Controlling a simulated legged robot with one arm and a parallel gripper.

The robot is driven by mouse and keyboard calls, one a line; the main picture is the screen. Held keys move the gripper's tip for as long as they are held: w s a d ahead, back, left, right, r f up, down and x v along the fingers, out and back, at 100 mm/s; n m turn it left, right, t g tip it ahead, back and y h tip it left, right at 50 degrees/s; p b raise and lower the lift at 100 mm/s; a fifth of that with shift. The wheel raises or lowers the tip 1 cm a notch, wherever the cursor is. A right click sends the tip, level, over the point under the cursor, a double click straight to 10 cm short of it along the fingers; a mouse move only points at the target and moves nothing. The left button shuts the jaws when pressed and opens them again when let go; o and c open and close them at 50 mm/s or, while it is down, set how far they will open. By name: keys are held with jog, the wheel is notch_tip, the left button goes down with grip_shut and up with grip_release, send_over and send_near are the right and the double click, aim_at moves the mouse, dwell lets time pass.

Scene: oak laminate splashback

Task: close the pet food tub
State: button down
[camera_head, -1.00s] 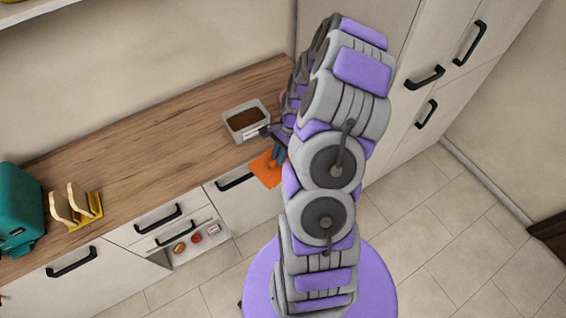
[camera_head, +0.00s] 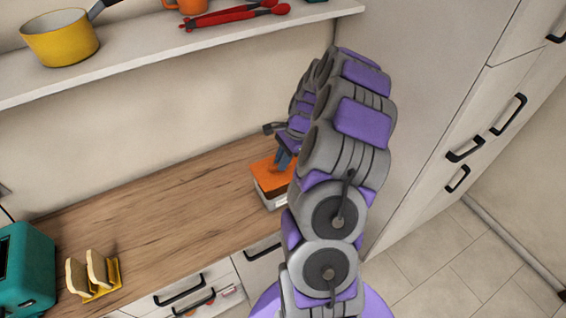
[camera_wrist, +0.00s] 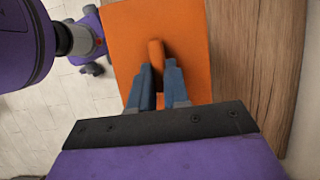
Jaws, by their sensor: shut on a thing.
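The pet food tub (camera_head: 274,202) is a pale grey box with a label, standing on the wooden worktop near its right end, partly behind my arm. The orange lid (camera_head: 270,174) lies over or just above the tub's top; I cannot tell if it is seated. In the wrist view the lid (camera_wrist: 184,60) is a flat orange panel with a raised handle. My gripper (camera_wrist: 160,84) has blue fingers shut on that handle. In the head view my gripper (camera_head: 284,158) is at the lid, partly hidden by my arm. The tub's contents are hidden.
The worktop (camera_head: 170,220) is clear left of the tub. A toast rack (camera_head: 98,278) and a teal toaster (camera_head: 24,268) stand at the far left. A shelf (camera_head: 180,48) above holds a yellow pot (camera_head: 60,40) and red tongs (camera_head: 235,15). Tall cupboards stand on the right.

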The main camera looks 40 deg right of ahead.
jog(key=shift+d+f+b, duration=0.25)
jog(key=shift+f+b, duration=0.25)
jog(key=shift+f, duration=0.4)
jog(key=shift+d+f+b, duration=0.2)
jog(key=shift+f+b, duration=0.3)
jog(key=shift+f, duration=0.4)
jog(key=shift+a+f+b, duration=0.35)
jog(key=shift+f+b, duration=0.1)
jog(key=shift+f, duration=0.2)
jog(key=shift+d, duration=0.25)
jog(key=shift+a+f+p, duration=0.1)
jog(key=shift+a+p, duration=0.15)
jog(key=shift+p, duration=0.15)
jog(key=shift+d+f+p, duration=0.1)
jog(key=shift+f+p, duration=0.55)
jog(key=shift+p, duration=0.4)
dwell(0.6)
jog(key=c, duration=0.5)
grip_release()
jog(key=shift+c, duration=0.2)
